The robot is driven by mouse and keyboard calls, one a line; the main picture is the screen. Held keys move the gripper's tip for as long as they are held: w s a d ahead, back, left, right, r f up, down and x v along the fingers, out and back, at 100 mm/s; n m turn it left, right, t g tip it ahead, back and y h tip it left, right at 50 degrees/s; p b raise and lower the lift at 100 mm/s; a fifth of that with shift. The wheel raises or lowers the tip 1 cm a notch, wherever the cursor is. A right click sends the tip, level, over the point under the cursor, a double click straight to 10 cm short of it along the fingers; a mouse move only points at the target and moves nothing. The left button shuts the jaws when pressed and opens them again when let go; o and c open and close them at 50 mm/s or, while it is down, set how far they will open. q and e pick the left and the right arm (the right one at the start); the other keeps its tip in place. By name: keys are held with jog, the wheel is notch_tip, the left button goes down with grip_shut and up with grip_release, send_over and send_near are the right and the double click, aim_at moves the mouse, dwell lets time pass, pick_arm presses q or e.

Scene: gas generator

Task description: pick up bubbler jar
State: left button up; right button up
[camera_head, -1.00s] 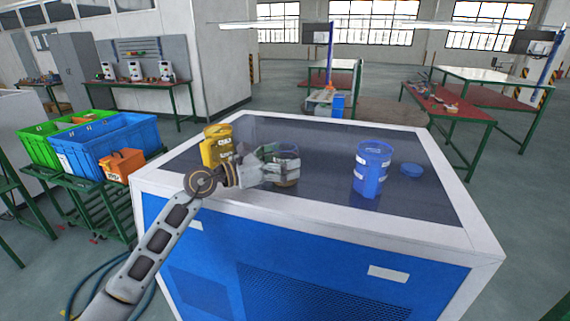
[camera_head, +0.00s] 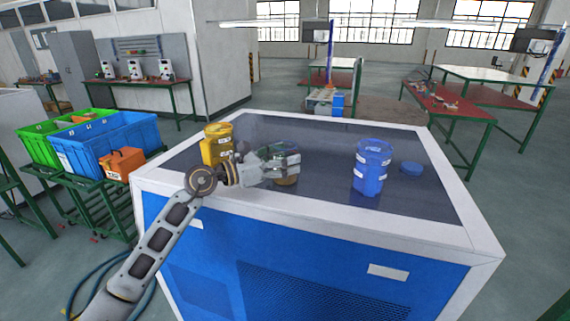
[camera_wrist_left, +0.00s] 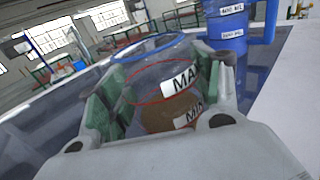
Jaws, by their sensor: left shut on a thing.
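The bubbler jar (camera_head: 289,172) is a clear jar with a blue rim and brownish liquid in its lower part. In the left wrist view the jar (camera_wrist_left: 160,84) fills the space between the fingers, with "MAX" and "MIN" labels and a red line on it. My left gripper (camera_head: 278,162) is shut on the jar, with a green-padded finger on each side of it. In the head view the gripper hides part of the jar, and I cannot tell whether its base touches the top. My right gripper is not in view.
A yellow container (camera_head: 217,146) stands left of the jar on the dark-topped blue cabinet (camera_head: 330,135). The top between jar and canister is clear.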

pick_arm(q)
jog(key=shift+r, duration=1.05)
notch_tip(320, 180, up, 8)
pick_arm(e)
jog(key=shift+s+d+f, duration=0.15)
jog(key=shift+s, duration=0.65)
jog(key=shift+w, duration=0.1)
